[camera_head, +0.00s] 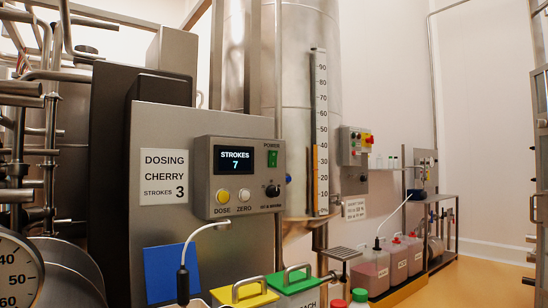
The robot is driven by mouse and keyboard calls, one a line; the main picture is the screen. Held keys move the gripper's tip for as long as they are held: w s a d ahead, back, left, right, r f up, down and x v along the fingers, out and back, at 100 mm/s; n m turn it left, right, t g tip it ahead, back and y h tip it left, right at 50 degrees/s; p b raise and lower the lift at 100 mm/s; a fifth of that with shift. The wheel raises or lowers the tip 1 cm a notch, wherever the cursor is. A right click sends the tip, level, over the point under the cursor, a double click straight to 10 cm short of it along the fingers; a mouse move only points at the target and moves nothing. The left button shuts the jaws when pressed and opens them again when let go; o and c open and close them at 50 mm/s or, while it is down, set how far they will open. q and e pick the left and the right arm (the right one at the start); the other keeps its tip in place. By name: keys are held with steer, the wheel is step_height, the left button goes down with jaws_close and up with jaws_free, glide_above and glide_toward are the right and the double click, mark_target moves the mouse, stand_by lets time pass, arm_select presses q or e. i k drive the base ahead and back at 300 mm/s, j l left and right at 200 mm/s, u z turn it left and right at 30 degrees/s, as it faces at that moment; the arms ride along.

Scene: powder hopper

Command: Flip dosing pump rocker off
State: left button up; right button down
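The grey dosing control box (258,205) is on the front of a steel cabinet at the middle left. Its green rocker (272,158) sits at the upper right under the word POWER. I cannot tell which side of the rocker is pressed. The lit display (234,160) reads STROKES 7. Below are a yellow DOSE button (223,196), a white ZERO button (244,195) and a black knob (272,191). A sign (164,176) to the left reads DOSING CHERRY STROKES 3. Neither of my grippers is in view.
Yellow (246,293) and green (292,281) handled lids stand below the box. A curved white tube (202,232) arches in front of the cabinet. Dense pipes fill the left edge. Red-capped containers (398,258) stand at right. Open floor (470,285) lies at far right.

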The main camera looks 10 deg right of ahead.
mark_target(273, 155)
steer(key=l+u, duration=0.35)
steer(key=l, duration=0.4)
steer(key=l+u, duration=0.35)
steer(key=l, duration=0.4)
steer(key=k+l+u, duration=0.1)
steer(key=l+u, duration=0.25)
steer(key=l, duration=0.35)
steer(key=l+u, duration=0.2)
steer(key=l, duration=0.25)
steer(key=k+l+u, duration=0.2)
steer(key=l, duration=0.2)
steer(key=l+u, duration=0.25)
steer(key=l, duration=0.25)
steer(key=k+l+u, duration=0.2)
steer(key=l, duration=0.2)
steer(key=l+u, duration=0.2)
steer(key=l, duration=0.2)
steer(key=k+l+u, duration=0.2)
steer(key=l, duration=0.15)
